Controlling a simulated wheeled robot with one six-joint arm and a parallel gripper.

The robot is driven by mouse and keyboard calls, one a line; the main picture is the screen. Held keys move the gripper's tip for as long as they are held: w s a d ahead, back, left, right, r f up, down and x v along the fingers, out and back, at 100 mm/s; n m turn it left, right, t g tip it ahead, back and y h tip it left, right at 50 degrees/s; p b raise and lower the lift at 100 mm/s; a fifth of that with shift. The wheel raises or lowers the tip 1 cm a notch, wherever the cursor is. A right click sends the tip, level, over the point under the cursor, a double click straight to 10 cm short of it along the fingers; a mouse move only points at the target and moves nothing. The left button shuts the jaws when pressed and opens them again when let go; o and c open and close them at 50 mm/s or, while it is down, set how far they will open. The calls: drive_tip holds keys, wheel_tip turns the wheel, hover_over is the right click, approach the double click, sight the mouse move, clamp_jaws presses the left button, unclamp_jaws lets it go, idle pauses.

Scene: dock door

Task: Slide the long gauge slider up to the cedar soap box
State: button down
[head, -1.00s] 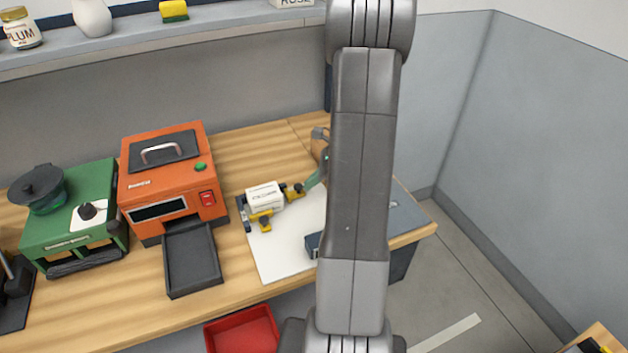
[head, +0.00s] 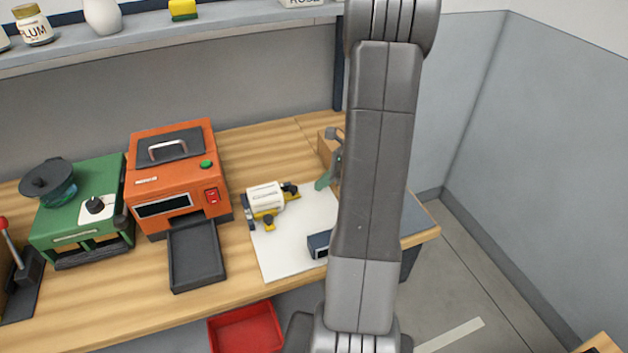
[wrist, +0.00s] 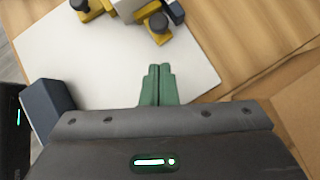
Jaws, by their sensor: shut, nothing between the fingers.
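A white box with an unreadable label (head: 264,194), seemingly the cedar soap box, sits in a yellow and navy gauge on a white board (head: 290,255). A yellow slider with a black knob (head: 290,189) is at its right end; it also shows in the wrist view (wrist: 160,32). Another yellow slider (head: 267,223) is at its front, also in the wrist view (wrist: 87,8). Which is the long one is not marked. The right slider is close against the box; contact is unclear. My gripper (head: 322,182), green fingers shut and empty (wrist: 159,72), is right of that slider, apart from it.
A navy block (head: 318,244) lies at the board's front right, beside my gripper in the wrist view (wrist: 46,108). A brown carton (wrist: 296,110) stands close behind my gripper. An orange machine (head: 172,180) with a dark tray is left of the board. My arm hides the bench's right part.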

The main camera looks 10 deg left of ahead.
drive_tip(key=v, duration=0.8)
drive_tip(key=shift+r+b, duration=0.2)
drive_tip(key=shift+b, duration=0.25)
drive_tip(key=c, duration=1.9)
unclamp_jaws()
drive_tip(key=shift+d+r, duration=0.2)
drive_tip(key=shift+r, duration=0.05)
drive_tip(key=shift+c, duration=0.2)
drive_tip(key=o, duration=0.3)
drive_tip(key=shift+r+n, duration=0.1)
drive_tip(key=shift+n, duration=0.2)
drive_tip(key=shift+o, duration=0.7)
drive_tip(key=shift+a+n+b, duration=0.25)
drive_tip(key=shift+n+b, duration=0.35)
drive_tip(key=shift+b, duration=0.1)
drive_tip(key=n+t+h+b, duration=0.35)
drive_tip(key=n+b, duration=0.95)
drive_tip(key=n, duration=1.3)
approach(294, 188)
drive_tip(key=shift+h, duration=0.35)
drive_tip(key=x, duration=0.5)
drive_tip(key=b+x, duration=0.1)
drive_tip(key=x, duration=0.2)
drive_tip(key=shift+a, duration=0.35)
drive_tip(key=shift+r, duration=0.1)
